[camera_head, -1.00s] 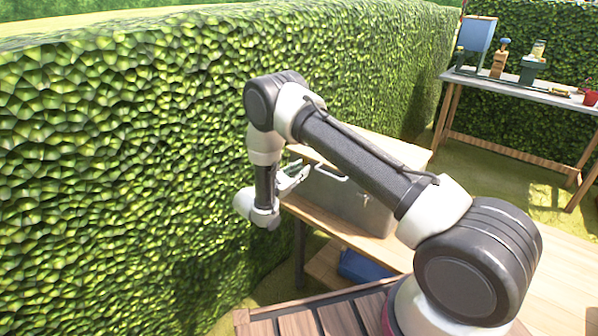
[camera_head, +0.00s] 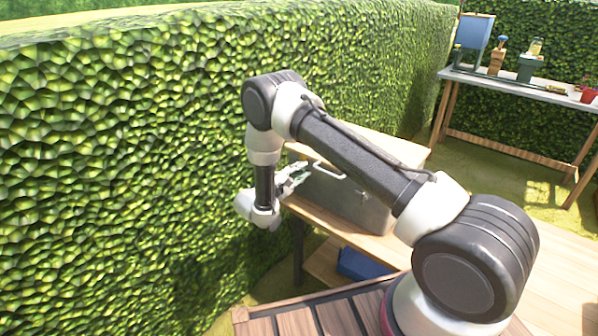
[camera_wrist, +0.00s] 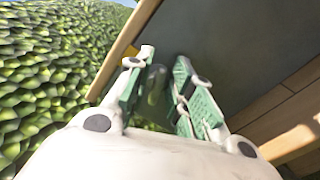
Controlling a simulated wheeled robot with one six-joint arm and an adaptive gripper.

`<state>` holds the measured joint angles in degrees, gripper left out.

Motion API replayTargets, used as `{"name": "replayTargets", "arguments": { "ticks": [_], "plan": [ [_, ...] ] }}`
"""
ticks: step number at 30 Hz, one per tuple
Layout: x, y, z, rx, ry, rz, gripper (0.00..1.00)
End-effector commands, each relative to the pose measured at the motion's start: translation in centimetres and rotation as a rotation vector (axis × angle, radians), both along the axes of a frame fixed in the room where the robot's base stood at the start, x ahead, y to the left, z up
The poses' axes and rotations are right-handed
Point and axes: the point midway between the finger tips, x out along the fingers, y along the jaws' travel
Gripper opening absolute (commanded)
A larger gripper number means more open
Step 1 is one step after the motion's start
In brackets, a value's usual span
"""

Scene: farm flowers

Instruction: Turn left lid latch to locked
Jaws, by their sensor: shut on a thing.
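My gripper (camera_head: 295,178) is at the left end of the box. In the wrist view my gripper (camera_wrist: 160,78) has its green-padded fingers on either side of a dark, rounded latch (camera_wrist: 155,84) and is shut on it. The latch stands out close to the box's side. Its exact angle and any lock marking cannot be made out.
A tall green hedge (camera_head: 120,150) runs close along the left of my arm. A blue bin (camera_head: 360,264) sits low below the bench. A far table (camera_head: 530,84) at the right holds pots and tools. Grass lies open between them.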

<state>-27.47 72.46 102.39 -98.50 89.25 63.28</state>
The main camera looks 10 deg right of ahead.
Motion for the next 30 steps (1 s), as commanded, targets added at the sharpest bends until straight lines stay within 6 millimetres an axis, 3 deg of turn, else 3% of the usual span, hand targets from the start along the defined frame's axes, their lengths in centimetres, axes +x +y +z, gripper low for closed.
{"name": "replayTargets", "arguments": {
  "ticks": [15, 30],
  "plan": [
    [-0.15, -0.03, -0.51, 0.195, -0.266, 0.001, 0.00],
    [-0.16, -0.04, -0.62, 0.232, -0.316, 0.000, 0.00]
  ]
}}
